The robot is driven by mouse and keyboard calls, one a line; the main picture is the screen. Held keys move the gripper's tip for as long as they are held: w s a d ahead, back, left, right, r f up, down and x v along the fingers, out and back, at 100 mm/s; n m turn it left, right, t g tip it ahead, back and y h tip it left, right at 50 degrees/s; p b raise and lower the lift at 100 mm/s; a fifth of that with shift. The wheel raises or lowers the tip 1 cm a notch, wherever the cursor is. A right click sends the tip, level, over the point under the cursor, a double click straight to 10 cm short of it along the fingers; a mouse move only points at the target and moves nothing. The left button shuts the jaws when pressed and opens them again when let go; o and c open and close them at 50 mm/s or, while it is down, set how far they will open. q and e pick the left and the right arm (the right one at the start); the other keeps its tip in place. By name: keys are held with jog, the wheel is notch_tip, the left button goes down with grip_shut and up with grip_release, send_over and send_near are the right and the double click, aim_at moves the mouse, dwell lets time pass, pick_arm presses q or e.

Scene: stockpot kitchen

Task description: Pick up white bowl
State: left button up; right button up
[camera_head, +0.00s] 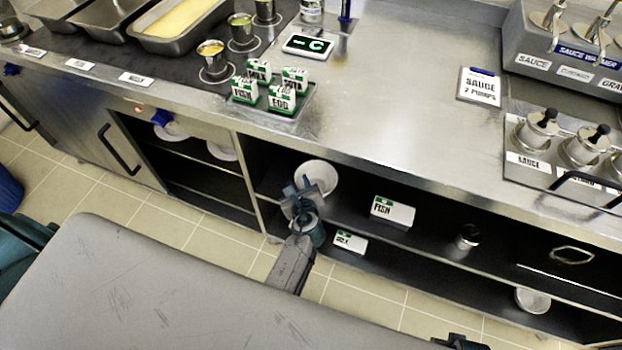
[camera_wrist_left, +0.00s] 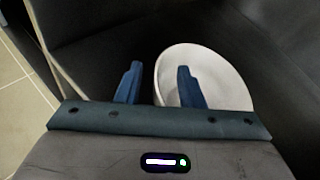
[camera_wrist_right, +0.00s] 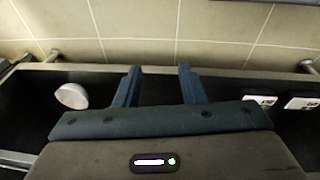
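A white bowl (camera_head: 321,177) sits in the under-counter shelf, in the middle of the head view. In the left wrist view the bowl (camera_wrist_left: 220,80) fills the space right of centre. My left gripper (camera_head: 305,184) is at the bowl's near left side, with its fingers apart. In the left wrist view, its right finger lies across the bowl and the bowl's left rim shows between the fingers. I cannot tell whether they touch. My right gripper (camera_wrist_right: 158,82) is open and empty. A second white bowl (camera_head: 532,300) sits on the lower shelf at right; it also shows in the right wrist view (camera_wrist_right: 72,95).
The counter edge (camera_head: 400,178) overhangs the shelves. A fish box (camera_head: 392,211) and a metal canister (camera_head: 467,237) stand right of the bowl. A white labelled box (camera_head: 350,242) is lower. A vertical divider (camera_head: 246,185) is to the left.

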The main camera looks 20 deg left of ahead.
pick_arm(q)
jog(key=shift+w+a+f, duration=0.2)
jog(key=shift+w, duration=0.1)
jog(key=shift+r, duration=0.15)
jog(key=shift+d, duration=0.1)
grip_shut()
